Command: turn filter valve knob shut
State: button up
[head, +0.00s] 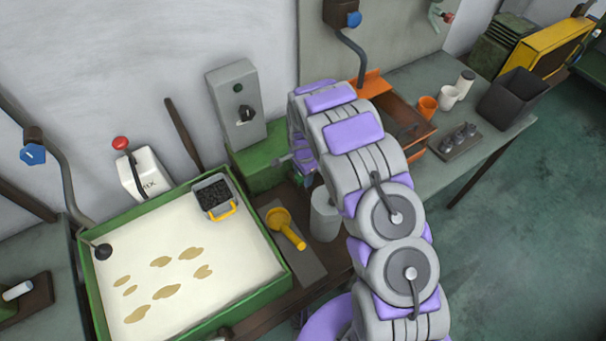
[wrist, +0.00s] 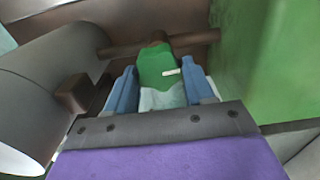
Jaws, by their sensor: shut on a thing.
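In the wrist view, a green knob (wrist: 156,68) with a short white pointer (wrist: 171,72) sits on a brown pipe (wrist: 120,49). The pipe runs between a grey cylinder (wrist: 45,85) and a green machine wall (wrist: 265,65). My gripper (wrist: 159,74) has its two blue fingers on either side of the knob and is shut on it. The pointer lies roughly sideways in the picture. In the head view, my arm hides the knob and the gripper's fingers; the grey cylinder (head: 325,214) shows beside my arm.
A green-rimmed tray (head: 265,240) of pale liquid stands at left, with a grey basket (head: 214,195) at its corner. A yellow scoop (head: 286,228) lies beside it. A grey switch box (head: 237,103) stands behind. Cups and a black bin (head: 513,98) are on the right bench.

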jog(key=shift+w+r+m, duration=0.1)
jog(key=shift+w+m, duration=0.05)
jog(key=shift+m, duration=0.35)
jog(key=o, duration=1)
jog(key=shift+a, duration=0.1)
jog(key=shift+o, duration=0.2)
notch_tip(320, 180, up, 17)
jog(key=p, duration=0.1)
jog(key=shift+p, duration=0.3)
